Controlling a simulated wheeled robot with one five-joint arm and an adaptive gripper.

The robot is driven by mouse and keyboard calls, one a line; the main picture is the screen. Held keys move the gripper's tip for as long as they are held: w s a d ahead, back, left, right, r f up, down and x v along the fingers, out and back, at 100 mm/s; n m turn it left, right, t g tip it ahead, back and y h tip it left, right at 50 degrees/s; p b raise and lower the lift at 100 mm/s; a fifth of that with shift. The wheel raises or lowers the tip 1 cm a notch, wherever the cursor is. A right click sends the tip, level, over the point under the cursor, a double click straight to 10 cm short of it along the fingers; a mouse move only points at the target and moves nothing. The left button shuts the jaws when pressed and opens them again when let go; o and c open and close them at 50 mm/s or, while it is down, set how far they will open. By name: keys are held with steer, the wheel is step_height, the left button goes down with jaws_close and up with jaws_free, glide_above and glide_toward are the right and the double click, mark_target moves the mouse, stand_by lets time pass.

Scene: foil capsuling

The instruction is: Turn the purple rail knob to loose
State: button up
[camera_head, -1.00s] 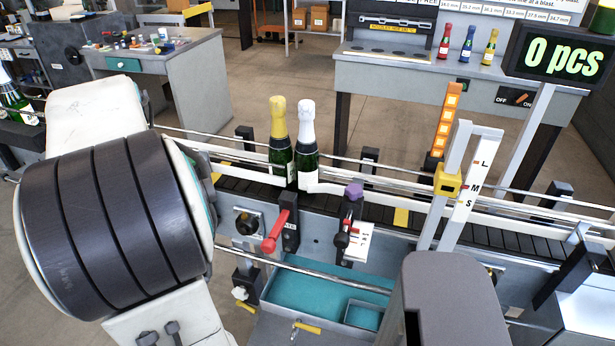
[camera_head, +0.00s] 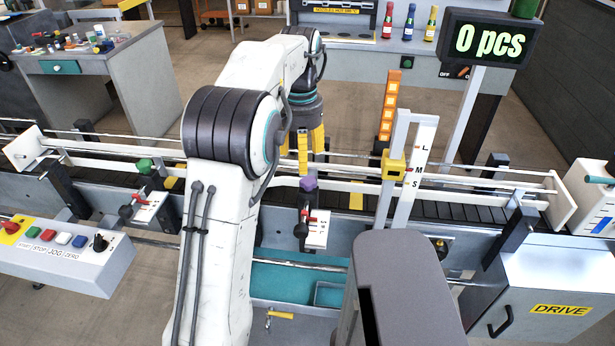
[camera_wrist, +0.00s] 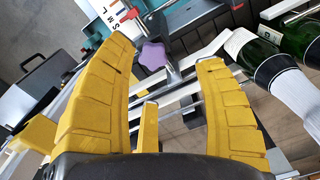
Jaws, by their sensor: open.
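The purple rail knob (camera_head: 308,184) sits on top of a rail clamp beside the conveyor, above a white scale plate with a red pointer (camera_head: 312,219). In the wrist view the star-shaped purple knob (camera_wrist: 153,55) lies ahead of the fingers, near the left fingertip in the picture and apart from it. My gripper (camera_head: 311,170) has yellow fingers and hangs just above and behind the knob in the head view. In the wrist view my gripper (camera_wrist: 167,62) is open and empty. The head view does not show clearly how far the fingertips are from the knob.
A green knob (camera_head: 144,166) is on another rail clamp to the left. Bottles with white and dark foil (camera_wrist: 290,85) stand at the right of the wrist view. A post with an L-M-S scale (camera_head: 418,165) and a yellow block rises right of the knob.

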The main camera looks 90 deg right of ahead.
mark_target(308, 181)
steer(key=shift+s+f, duration=0.15)
steer(key=shift+s, duration=0.4)
steer(key=shift+s+f, duration=0.15)
steer(key=shift+f, duration=3.45)
steer(key=shift+c, duration=0.4)
steer(key=c, duration=1.1)
